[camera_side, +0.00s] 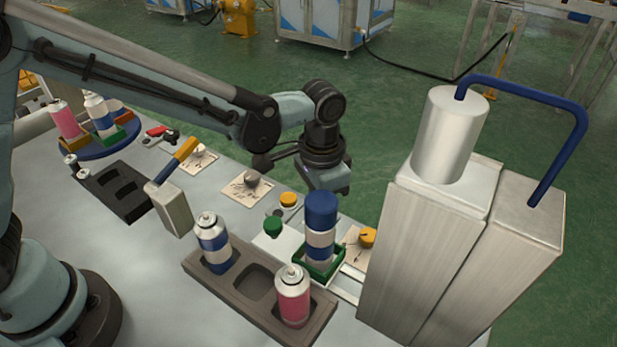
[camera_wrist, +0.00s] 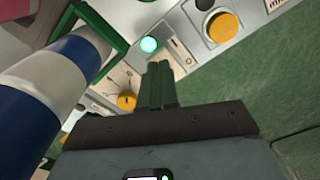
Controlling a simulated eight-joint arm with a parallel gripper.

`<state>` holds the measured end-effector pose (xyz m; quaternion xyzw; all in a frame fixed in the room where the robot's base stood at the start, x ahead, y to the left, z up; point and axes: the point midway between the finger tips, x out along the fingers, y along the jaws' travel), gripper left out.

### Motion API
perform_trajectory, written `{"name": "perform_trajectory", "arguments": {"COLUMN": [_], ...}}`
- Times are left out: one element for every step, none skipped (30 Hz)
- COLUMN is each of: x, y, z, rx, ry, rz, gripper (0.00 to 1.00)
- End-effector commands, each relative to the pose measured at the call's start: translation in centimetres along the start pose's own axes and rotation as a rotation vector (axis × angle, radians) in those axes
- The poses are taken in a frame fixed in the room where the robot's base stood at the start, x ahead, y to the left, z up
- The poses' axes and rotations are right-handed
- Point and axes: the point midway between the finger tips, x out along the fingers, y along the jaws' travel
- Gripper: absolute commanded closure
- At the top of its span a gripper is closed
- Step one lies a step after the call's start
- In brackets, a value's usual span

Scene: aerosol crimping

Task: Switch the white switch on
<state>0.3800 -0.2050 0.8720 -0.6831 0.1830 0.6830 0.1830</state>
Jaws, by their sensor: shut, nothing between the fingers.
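My gripper (camera_wrist: 159,68) is shut and empty in the wrist view, its dark fingertips just below a pale control plate (camera_wrist: 181,46) with dark line marks. This plate may carry the white switch, but I cannot make out a lever or its position. A lit green round light (camera_wrist: 149,45) sits on the panel just left of the plate. In the side view my gripper (camera_side: 330,182) hangs above and behind the blue-capped can (camera_side: 320,238). The white switch is not discernible there; the can and gripper hide part of the panel.
The can stands in a green square holder (camera_side: 322,268), close to my gripper. A yellow button (camera_wrist: 222,27) and a yellow knob (camera_wrist: 127,101) flank the plate. A tall metal machine (camera_side: 432,240) with a blue pipe (camera_side: 553,107) stands right. A tray (camera_side: 256,281) holds cans.

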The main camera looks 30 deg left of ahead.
Motion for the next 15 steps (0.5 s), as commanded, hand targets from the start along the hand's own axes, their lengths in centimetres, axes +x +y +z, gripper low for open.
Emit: {"name": "perform_trajectory", "arguments": {"x": [-0.4, -0.6, -0.9, -1.1, -1.3, -1.6, -1.9, -2.1, -2.4, -2.6, -2.8, -3.1, -3.3, -3.5, -3.8], "y": [0.0, 0.0, 0.0, 0.0, 0.0, 0.0, 0.0, 0.0, 0.0, 0.0, 0.0, 0.0, 0.0, 0.0, 0.0], "z": [0.0, 0.1, 0.0, 0.0, 0.0, 0.0, 0.0, 0.0, 0.0, 0.0, 0.0, 0.0, 0.0, 0.0, 0.0], "rx": [0.0, 0.0, 0.0, 0.0, 0.0, 0.0, 0.0, 0.0, 0.0, 0.0, 0.0, 0.0, 0.0, 0.0, 0.0], "ry": [0.0, 0.0, 0.0, 0.0, 0.0, 0.0, 0.0, 0.0, 0.0, 0.0, 0.0, 0.0, 0.0, 0.0, 0.0], "rz": [0.0, 0.0, 0.0, 0.0, 0.0, 0.0, 0.0, 0.0, 0.0, 0.0, 0.0, 0.0, 0.0, 0.0, 0.0], "gripper": [1.0, 1.0, 1.0, 1.0, 1.0, 1.0, 1.0, 1.0, 1.0, 1.0, 1.0, 1.0, 1.0, 1.0, 1.0]}}
